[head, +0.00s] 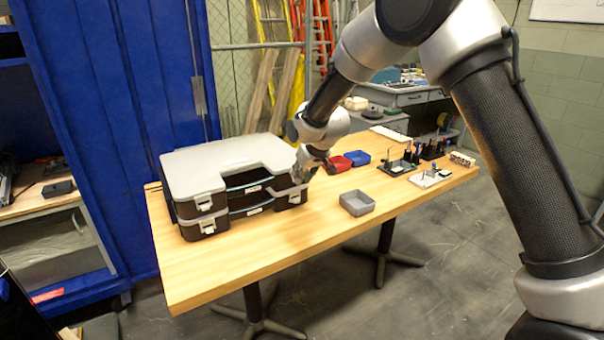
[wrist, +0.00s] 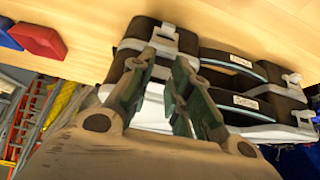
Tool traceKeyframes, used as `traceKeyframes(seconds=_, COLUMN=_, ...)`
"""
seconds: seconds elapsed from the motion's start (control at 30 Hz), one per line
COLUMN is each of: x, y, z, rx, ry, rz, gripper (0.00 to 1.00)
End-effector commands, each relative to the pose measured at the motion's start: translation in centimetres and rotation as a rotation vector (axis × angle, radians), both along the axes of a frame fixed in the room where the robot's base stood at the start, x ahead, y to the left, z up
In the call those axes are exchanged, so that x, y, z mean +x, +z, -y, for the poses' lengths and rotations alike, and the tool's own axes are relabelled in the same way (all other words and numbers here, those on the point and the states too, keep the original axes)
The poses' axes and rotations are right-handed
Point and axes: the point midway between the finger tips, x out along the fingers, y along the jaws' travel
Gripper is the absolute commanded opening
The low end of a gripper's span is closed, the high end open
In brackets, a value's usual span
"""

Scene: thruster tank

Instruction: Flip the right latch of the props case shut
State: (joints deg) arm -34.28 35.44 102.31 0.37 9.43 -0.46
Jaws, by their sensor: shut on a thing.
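The props case (head: 235,160), with a pale grey lid and black handle, is the upper of two stacked cases at the left of the table. Its left latch (head: 204,203) shows white on the front. My gripper (head: 303,172) is at the case's right front corner. In the wrist view, my gripper (wrist: 165,60) has its fingers close together at the upper case's right front and is shut on the right latch there. The fingers mostly hide that latch, so its angle cannot be told. The lower case's right latch (wrist: 164,30) shows just beyond the fingertips.
The lower case (head: 250,208) supports the upper one on the wooden table (head: 260,255). A grey bin (head: 357,203), a red bin (head: 340,163) and a blue bin (head: 358,157) stand to the right. The table front is clear. A blue cabinet (head: 140,120) stands behind at left.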

Motion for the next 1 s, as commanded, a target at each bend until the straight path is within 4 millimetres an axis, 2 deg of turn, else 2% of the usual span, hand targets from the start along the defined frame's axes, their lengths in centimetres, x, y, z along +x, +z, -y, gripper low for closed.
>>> traceKeyframes(seconds=0.67, x=-0.1, y=-1.1, z=0.1, rx=0.121, ry=-0.001, rz=0.175, gripper=0.00)
traceKeyframes(seconds=1.0, x=0.0, y=-2.5, z=0.0, rx=0.276, ry=0.000, rz=0.403, gripper=0.00)
